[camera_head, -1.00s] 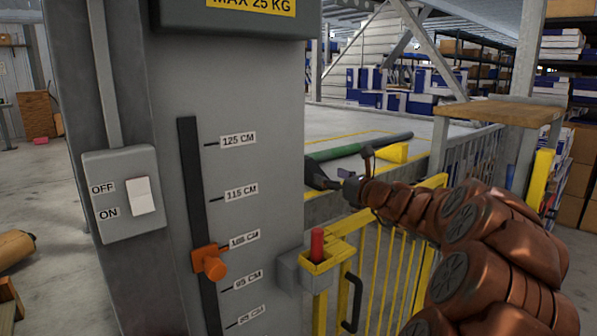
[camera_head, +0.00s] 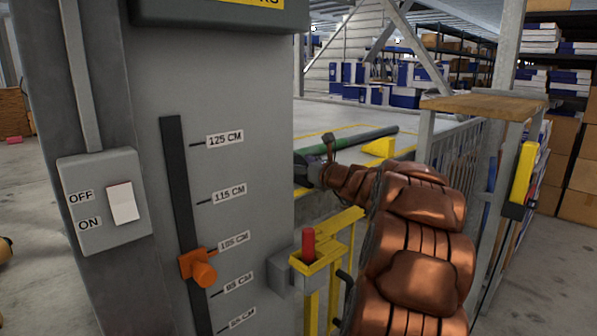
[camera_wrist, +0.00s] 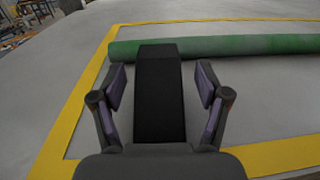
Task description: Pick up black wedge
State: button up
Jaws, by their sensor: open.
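The black wedge (camera_wrist: 160,108) lies on the grey platform in the wrist view, its long body running away from me toward a green pipe. My gripper (camera_wrist: 161,68) is open, with one finger on each side of the wedge. A gap shows between each finger and the wedge. In the head view my gripper (camera_head: 303,170) reaches over the platform's edge beside the grey column. The wedge cannot be told apart from the dark gripper there.
The green pipe (camera_wrist: 235,45) lies across the far end of the wedge. A yellow wedge (camera_head: 379,147) sits to its right in the head view. The grey column (camera_head: 245,90) stands close on the left. A yellow gate (camera_head: 335,245) stands below my arm.

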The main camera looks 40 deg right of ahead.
jog(key=shift+w, duration=0.45)
jog(key=shift+c, duration=0.3)
jog(key=c, duration=1.3)
